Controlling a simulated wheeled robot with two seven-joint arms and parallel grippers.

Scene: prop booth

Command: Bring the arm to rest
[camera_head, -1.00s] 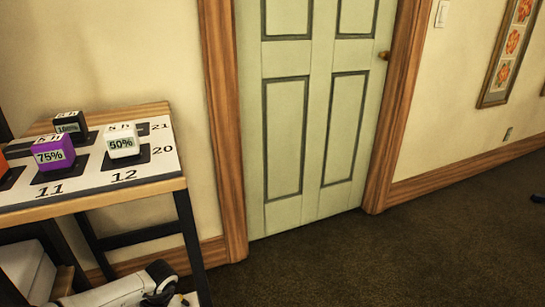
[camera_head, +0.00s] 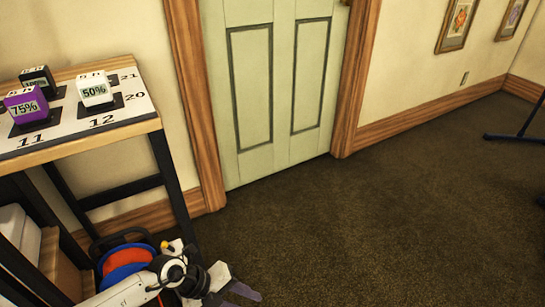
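My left arm comes in from the lower left, below the table. Its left gripper (camera_head: 238,291) is at the bottom edge of the view, low over the carpet and partly cut off. I see no object in it, but its finger gap is not clear. My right gripper is out of view.
A wood-topped table (camera_head: 92,137) at left bears a purple 75% cube (camera_head: 25,106), a white 50% cube (camera_head: 94,90) and a black cube (camera_head: 37,81) on numbered dark pads. A blue and red round thing (camera_head: 126,262) sits beneath. Dark carpet (camera_head: 380,220) is clear before the green door (camera_head: 270,90).

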